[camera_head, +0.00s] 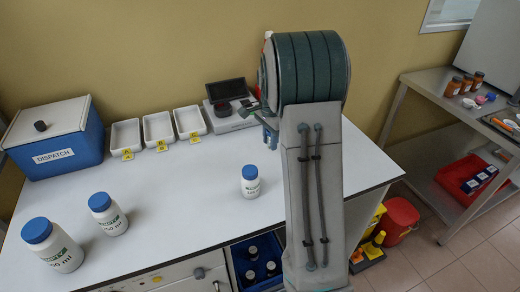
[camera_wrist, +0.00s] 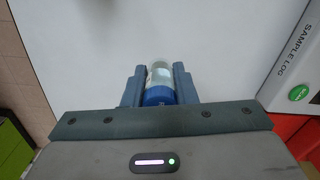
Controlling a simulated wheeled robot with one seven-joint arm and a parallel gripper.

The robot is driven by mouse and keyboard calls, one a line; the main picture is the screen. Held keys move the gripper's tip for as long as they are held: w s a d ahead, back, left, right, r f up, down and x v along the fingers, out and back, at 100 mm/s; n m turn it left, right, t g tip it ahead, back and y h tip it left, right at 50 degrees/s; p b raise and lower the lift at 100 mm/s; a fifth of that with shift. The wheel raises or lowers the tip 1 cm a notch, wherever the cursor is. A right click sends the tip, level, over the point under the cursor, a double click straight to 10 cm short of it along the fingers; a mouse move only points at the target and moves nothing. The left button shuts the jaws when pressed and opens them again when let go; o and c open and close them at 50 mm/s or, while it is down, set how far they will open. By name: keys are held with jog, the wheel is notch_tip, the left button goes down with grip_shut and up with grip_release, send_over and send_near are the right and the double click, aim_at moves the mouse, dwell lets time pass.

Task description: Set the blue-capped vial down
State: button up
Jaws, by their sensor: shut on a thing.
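The blue-capped vial (camera_wrist: 160,77) is between the two fingers of my gripper (camera_wrist: 159,85) in the wrist view. It is clear with a pale label, and its blue cap is toward my palm. My gripper is shut on it, over the white bench top (camera_wrist: 120,40). In the head view my gripper (camera_head: 269,133) shows only in part beside my arm, toward the back of the bench (camera_head: 190,200). The vial cannot be made out there, and I cannot tell whether it touches the bench.
Three white trays (camera_head: 158,128) with yellow tags stand along the wall beside a screened device (camera_head: 228,102). A blue dispatch box (camera_head: 58,137) is at left. Three blue-capped white bottles, one small (camera_head: 250,186), stand forward. A sample log (camera_wrist: 292,60) is at right. Mid-bench is clear.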

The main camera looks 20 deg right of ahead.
aim_at(260, 160)
jog(key=shift+w+a+f, duration=0.5)
jog(key=shift+a, duration=0.15)
jog(key=shift+w+a+f, duration=0.45)
jog(key=shift+w+a, duration=0.05)
jog(key=shift+a, duration=0.1)
jog(key=shift+f+p, duration=0.5)
jog(key=shift+f, duration=1.55)
jog(key=shift+f, duration=0.1)
jog(key=o, duration=1)
notch_tip(260, 160, up, 12)
jog(key=s+a+r+n+t, duration=0.1)
jog(key=s+a+r+n, duration=0.25)
jog(key=s, duration=0.35)
jog(key=s+a+r+n+t, duration=0.1)
jog(key=s+a+r+n, duration=0.1)
jog(key=s+a+n, duration=0.4)
jog(key=s+n, duration=0.1)
jog(key=s, duration=0.3)
jog(key=s+a+f+n, duration=0.1)
jog(key=s+n, duration=0.2)
jog(key=s, duration=0.2)
jog(key=s+a+f+n+t, duration=0.1)
jog(key=s+n, duration=0.1)
jog(key=s, duration=0.3)
jog(key=shift+s+f+b, duration=0.25)
jog(key=shift+s+b, duration=0.1)
jog(key=shift+s, duration=0.05)
